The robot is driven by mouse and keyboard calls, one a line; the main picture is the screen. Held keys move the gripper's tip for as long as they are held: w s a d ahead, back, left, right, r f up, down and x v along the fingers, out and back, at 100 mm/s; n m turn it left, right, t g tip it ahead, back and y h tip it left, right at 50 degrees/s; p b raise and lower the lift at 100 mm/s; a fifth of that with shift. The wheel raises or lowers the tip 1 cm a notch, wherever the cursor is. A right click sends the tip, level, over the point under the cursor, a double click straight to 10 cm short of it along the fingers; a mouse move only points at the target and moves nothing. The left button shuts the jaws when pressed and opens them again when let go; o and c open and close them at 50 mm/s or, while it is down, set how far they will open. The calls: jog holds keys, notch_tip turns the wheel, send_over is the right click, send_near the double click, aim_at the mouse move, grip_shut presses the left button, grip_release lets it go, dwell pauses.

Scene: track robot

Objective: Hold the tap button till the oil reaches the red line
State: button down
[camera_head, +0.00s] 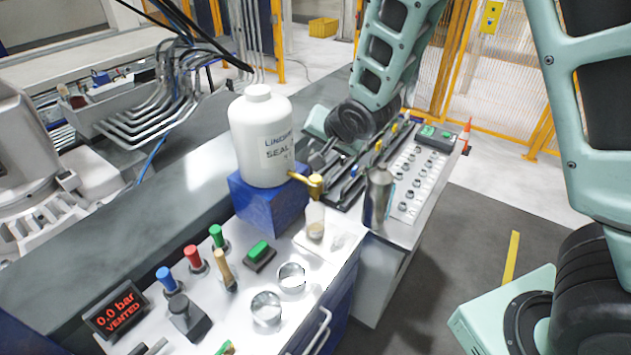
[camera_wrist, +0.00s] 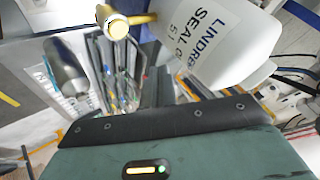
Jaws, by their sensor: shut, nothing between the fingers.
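A white bottle (camera_head: 262,140) labelled as seal oil stands on a blue block (camera_head: 268,203). A brass tap (camera_head: 312,182) sticks out from its low right side. In the wrist view, the tap's round end (camera_wrist: 118,28) is at the top, beside the bottle (camera_wrist: 222,40). Below the tap stands a small clear vessel (camera_head: 315,222) with something amber low in it. I cannot make out a red line on it. My gripper (camera_head: 318,158) is shut and empty, behind and above the tap, partly hidden by the bottle. It looks apart from the tap.
Blue, red and green handles (camera_head: 193,257), a green button box (camera_head: 259,254) and two metal cups (camera_head: 267,308) stand in front. A display (camera_head: 117,309) reads 0.0 bar, vented. A steel flask (camera_head: 378,195) stands right of the tap, near a tool tray (camera_head: 350,180).

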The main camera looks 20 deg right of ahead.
aim_at(318, 181)
notch_tip(318, 181, down, 7)
jog(key=b, duration=0.4)
jog(key=shift+r+b, duration=0.1)
jog(key=shift+b, duration=0.25)
dwell(1.5)
jog(key=shift+f+b, duration=0.4)
jog(key=shift+b, duration=0.1)
jog(key=shift+f+b, duration=0.35)
jog(key=shift+f, duration=0.05)
dwell(4.5)
